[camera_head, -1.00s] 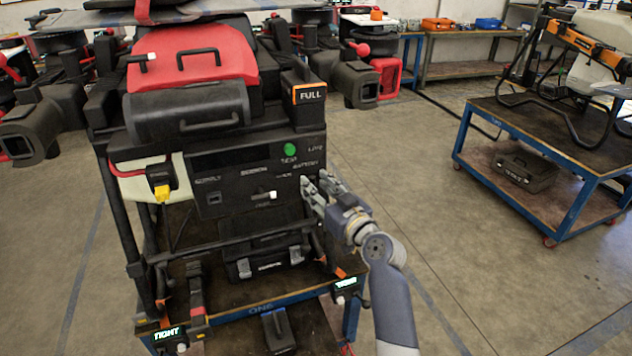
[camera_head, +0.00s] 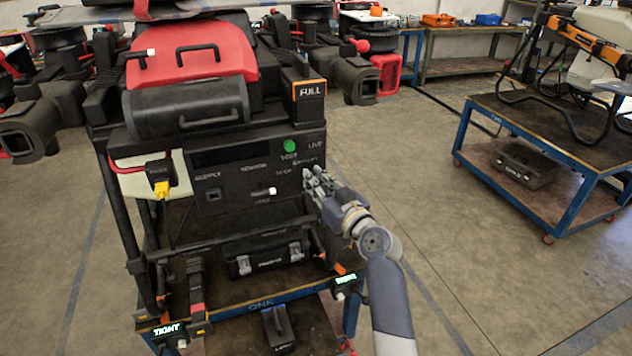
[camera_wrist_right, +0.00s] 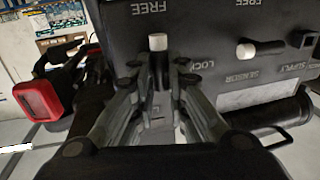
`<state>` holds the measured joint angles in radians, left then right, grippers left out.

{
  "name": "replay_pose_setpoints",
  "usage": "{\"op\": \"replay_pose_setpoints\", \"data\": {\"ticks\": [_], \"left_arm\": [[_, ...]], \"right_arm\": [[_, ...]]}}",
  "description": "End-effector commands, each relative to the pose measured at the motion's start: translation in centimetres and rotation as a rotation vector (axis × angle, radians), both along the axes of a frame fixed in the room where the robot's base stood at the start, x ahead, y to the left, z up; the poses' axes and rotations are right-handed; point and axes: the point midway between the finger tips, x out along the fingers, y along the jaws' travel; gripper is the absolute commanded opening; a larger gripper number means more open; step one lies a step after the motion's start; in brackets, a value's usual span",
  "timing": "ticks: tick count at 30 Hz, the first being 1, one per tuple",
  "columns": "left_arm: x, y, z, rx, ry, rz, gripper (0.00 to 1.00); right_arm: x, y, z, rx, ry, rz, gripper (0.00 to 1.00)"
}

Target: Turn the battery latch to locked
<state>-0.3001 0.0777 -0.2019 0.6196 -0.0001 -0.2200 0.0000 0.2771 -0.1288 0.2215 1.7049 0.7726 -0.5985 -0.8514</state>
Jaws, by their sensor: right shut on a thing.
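The drone's black panel (camera_head: 235,165) faces me in the head view. In the right wrist view the battery latch (camera_wrist_right: 157,43) is a black lever with a white tip. In the head view my right gripper (camera_head: 310,178) is at the panel's right end and hides the latch. My left gripper is not in view.
The sensor latch (camera_head: 271,191) with a white tip sits left of my gripper and lies sideways, pointing to LOCK. A battery box marked FULL (camera_head: 309,91) is above. A black case (camera_head: 267,259) is below the panel. Open floor (camera_head: 440,240) is to the right.

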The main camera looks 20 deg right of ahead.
Motion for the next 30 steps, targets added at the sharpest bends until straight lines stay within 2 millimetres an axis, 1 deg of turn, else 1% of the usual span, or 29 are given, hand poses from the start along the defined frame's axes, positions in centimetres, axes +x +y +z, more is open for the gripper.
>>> {"op": "replay_pose_setpoints", "data": {"ticks": [8,18,30], "left_arm": [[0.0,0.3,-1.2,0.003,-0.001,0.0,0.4],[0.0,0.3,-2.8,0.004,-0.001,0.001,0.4],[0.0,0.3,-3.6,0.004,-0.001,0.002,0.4]], "right_arm": [[0.0,-0.1,-0.3,0.144,0.005,0.003,0.0],[0.0,-0.5,-0.5,0.456,0.015,0.003,0.0],[0.0,-0.8,-0.8,0.838,0.027,0.003,0.0]]}}
